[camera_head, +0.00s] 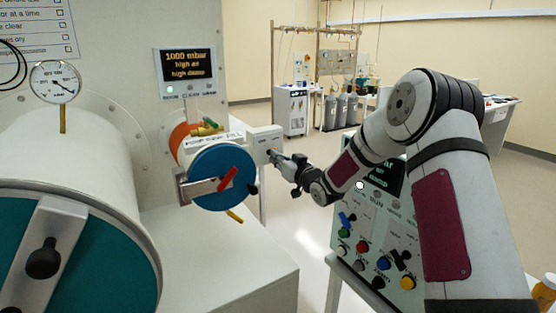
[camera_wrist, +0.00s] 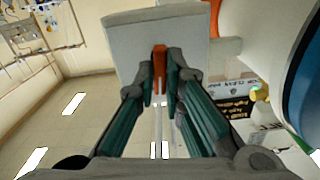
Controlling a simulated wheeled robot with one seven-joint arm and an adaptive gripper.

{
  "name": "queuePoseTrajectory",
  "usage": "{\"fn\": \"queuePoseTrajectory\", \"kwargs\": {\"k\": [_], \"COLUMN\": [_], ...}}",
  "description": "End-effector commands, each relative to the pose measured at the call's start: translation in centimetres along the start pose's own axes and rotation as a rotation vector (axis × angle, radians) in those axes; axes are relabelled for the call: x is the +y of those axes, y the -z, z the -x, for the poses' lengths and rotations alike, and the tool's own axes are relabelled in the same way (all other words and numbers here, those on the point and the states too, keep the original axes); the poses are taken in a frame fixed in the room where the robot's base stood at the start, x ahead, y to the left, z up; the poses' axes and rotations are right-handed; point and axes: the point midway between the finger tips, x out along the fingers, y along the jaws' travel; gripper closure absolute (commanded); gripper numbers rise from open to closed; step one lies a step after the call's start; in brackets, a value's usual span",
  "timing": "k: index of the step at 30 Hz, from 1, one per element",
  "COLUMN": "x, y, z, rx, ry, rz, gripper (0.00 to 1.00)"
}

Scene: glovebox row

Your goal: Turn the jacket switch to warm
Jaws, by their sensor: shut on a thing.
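The jacket switch is a pale grey box (camera_head: 264,139) beside the small blue-doored chamber. In the wrist view, the box (camera_wrist: 127,38) fills the top middle, and an orange lever (camera_wrist: 159,58) stands out from its face. My gripper (camera_head: 280,161) reaches the box's front from the right. In the wrist view, the two green-padded fingers of my gripper (camera_wrist: 161,80) are shut on the orange lever, one on each side. The fingertips hide part of the lever. The switch's position markings cannot be read here.
The small chamber's blue door (camera_head: 222,183) with a red handle (camera_head: 228,178) sits close left of the box. A display (camera_head: 187,65) reads 1000 mbar. A control panel (camera_head: 372,240) with coloured knobs stands below my arm. A large chamber (camera_head: 85,160) is at left.

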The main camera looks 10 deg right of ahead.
Motion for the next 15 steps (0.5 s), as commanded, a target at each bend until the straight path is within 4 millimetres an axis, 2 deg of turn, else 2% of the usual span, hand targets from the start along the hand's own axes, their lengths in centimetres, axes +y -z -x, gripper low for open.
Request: {"fn": "queuePoseTrajectory", "kwargs": {"k": [6,15], "x": [-0.03,0.02], "y": [0.02,0.03], "z": [-0.04,0.03], "rx": [0.001,0.0], "ry": [0.0,-0.001], "rz": [0.096,0.139], "gripper": [1.0,1.0]}}
